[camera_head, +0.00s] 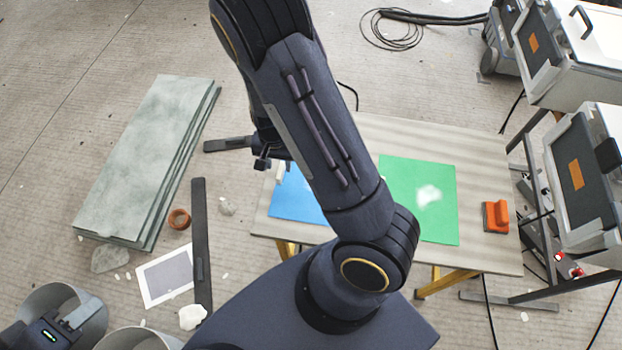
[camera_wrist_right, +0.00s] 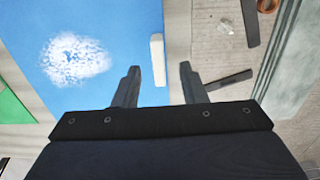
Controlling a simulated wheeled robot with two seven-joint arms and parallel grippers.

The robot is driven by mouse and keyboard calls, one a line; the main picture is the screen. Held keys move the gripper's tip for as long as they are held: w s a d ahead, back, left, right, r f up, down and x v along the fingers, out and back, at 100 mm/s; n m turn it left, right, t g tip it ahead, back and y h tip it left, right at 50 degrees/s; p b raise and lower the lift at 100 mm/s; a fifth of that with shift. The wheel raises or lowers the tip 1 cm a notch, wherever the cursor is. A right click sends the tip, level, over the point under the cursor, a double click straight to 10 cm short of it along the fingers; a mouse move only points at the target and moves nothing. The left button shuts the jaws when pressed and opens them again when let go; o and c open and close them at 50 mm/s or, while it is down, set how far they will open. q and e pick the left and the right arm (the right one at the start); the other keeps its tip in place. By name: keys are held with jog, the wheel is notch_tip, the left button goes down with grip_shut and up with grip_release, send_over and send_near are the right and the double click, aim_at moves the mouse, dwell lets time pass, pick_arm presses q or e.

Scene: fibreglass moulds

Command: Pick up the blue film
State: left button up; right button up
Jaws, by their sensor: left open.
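The blue film (camera_head: 297,200) lies flat on the left part of the table (camera_head: 485,255). It also shows in the right wrist view (camera_wrist_right: 110,25), with a white fuzzy patch (camera_wrist_right: 75,60) and a pale strip (camera_wrist_right: 157,60) at its edge. My right gripper (camera_wrist_right: 160,70) is open and empty above that edge, the pale strip showing between its fingers. In the head view my right arm hides part of the film and most of this gripper (camera_head: 262,161). My left gripper (camera_head: 76,317) is at the lower left corner, away from the table.
A green sheet (camera_head: 420,180) with a white patch lies right of the blue film. An orange block (camera_head: 496,216) is at the table's right end. Stone-like slabs (camera_head: 150,150) lie on the floor at left. Grey machines (camera_head: 580,160) stand at right.

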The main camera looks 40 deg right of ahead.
notch_tip(320, 180, down, 2)
jog(key=shift+f, duration=0.25)
grip_shut()
jog(key=shift+r, duration=0.1)
